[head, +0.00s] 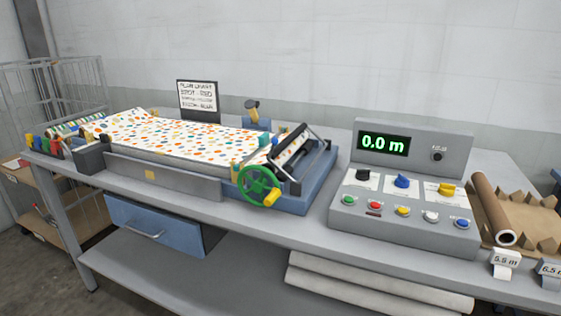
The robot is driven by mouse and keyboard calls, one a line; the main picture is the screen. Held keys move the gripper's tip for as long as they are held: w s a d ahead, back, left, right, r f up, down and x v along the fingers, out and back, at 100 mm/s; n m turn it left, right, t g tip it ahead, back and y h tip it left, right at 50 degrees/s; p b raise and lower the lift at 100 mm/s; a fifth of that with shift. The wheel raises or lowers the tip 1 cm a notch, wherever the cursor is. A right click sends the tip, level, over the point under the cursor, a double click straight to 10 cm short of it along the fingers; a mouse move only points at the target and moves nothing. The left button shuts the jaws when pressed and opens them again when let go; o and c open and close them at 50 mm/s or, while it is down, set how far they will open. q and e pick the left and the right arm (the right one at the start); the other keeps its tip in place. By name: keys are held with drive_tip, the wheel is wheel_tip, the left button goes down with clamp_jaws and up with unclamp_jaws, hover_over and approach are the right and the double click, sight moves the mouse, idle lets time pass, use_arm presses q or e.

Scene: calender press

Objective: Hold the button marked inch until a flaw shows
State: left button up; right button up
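The control console (407,190) stands on the right half of the bench. Its display (383,142) reads 0.0 m in green. Along its front edge are a green button (348,199), a red button (374,205), a yellow button (402,211), a white button (430,216) and a blue button (462,223). Their labels are too small to read, so I cannot tell which is marked inch. The press (282,190) stands left of the console. White cloth with coloured spots (180,132) lies along its bed; I make out no clear flaw. Neither gripper is in view.
Above the buttons are a black knob (363,174), a blue knob (402,181) and a yellow knob (447,189). A green handwheel (258,187) juts from the press front. A brown roll (492,208) and paper tags (505,262) lie right of the console. A sign (198,98) stands behind the cloth.

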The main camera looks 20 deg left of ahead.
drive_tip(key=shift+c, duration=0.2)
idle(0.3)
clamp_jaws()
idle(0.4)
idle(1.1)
